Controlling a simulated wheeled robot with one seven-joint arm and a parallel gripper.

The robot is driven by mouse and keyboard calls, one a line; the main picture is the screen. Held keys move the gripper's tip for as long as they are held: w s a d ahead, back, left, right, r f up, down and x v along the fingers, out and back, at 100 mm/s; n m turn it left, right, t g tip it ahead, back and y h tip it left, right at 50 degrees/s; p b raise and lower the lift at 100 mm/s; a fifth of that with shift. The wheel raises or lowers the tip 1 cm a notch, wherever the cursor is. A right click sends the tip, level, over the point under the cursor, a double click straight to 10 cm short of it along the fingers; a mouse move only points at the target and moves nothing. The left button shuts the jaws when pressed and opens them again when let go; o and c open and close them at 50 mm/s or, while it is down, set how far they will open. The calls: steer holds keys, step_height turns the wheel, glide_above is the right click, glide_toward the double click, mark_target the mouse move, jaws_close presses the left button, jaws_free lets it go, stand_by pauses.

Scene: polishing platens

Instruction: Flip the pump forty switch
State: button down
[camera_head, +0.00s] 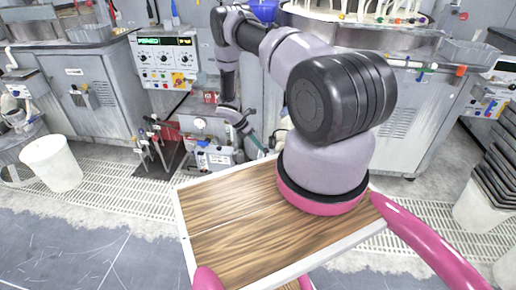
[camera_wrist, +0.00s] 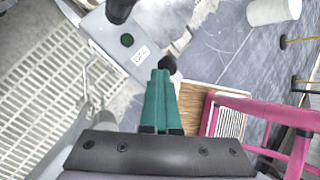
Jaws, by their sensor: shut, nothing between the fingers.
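The pump unit (camera_head: 215,128) stands on the floor between two cabinets in the head view, a grey box with a round gauge and a small labelled lower part (camera_head: 216,160). In the wrist view a pale grey panel (camera_wrist: 108,38) carries a green round button (camera_wrist: 127,40) and a small white label (camera_wrist: 140,53). A black knob-like part (camera_wrist: 168,63) shows just beyond my fingertips; I cannot tell whether it is the switch or whether they touch. My gripper (camera_wrist: 160,76) has teal fingers closed together, empty. It also shows beside the pump in the head view (camera_head: 260,148).
A control cabinet (camera_head: 105,92) stands behind left and a wide polishing cabinet (camera_head: 425,105) behind right. A rack of tools (camera_head: 152,150) stands left of the pump. A white bucket (camera_head: 52,163) sits at left. Floor grating (camera_head: 110,180) runs in front.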

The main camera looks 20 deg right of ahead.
steer(key=shift+w+d+f, duration=0.15)
steer(key=shift+w+d, duration=0.2)
steer(key=shift+d, duration=0.05)
steer(key=shift+r, duration=0.85)
steer(key=shift+a, duration=0.15)
steer(key=w+f+v, duration=0.1)
steer(key=w+v, duration=0.1)
steer(key=v, duration=1)
steer(key=shift+w+a+r, duration=0.2)
steer(key=shift+a+r, duration=0.1)
steer(key=shift+a, duration=0.1)
